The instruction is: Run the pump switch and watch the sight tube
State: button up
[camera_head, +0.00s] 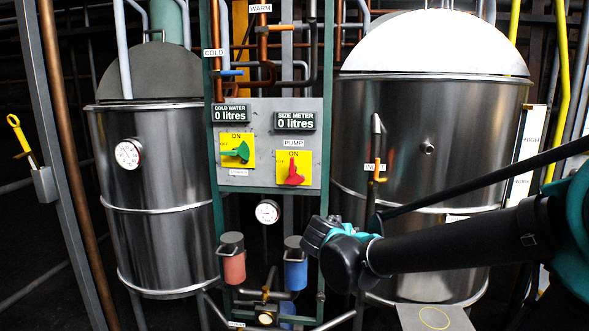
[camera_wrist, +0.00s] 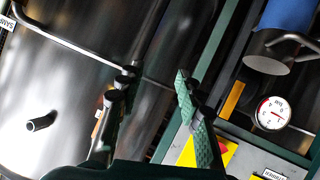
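The red pump switch (camera_head: 292,171) sits on a yellow plate under the PUMP label, on the grey panel (camera_head: 262,181). It is hard to tell which way its handle is set. In the wrist view a yellow plate (camera_wrist: 186,156) shows at the bottom, partly hidden behind a finger. White strips marked HIGH (camera_head: 526,150), apparently the sight tube's scale, stand at the right tank's right side; the liquid level cannot be read. My gripper (camera_wrist: 152,90) is open and empty, its fingers apart. In the head view my wrist (camera_head: 342,245) is right of and below the panel, hiding the fingers.
A green switch (camera_head: 236,152) is left of the red one. Both displays, COLD WATER (camera_head: 231,114) and SIZE METER (camera_head: 295,122), read 0 litres. Steel tanks (camera_head: 160,200) flank the panel. An inlet pipe (camera_head: 376,155), a gauge (camera_head: 267,211) and red and blue cylinders (camera_head: 295,272) are nearby.

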jog(key=w+a+r+t+y, duration=0.1)
jog(key=w+a+r+t, duration=0.15)
jog(key=a+r, duration=0.65)
jog(key=n+t+y, duration=0.1)
jog(key=t+y, duration=0.2)
send_near(292, 169)
jog(key=w, duration=1.1)
jog(key=shift+w+f, duration=0.1)
jog(key=shift+w, duration=0.2)
grip_shut()
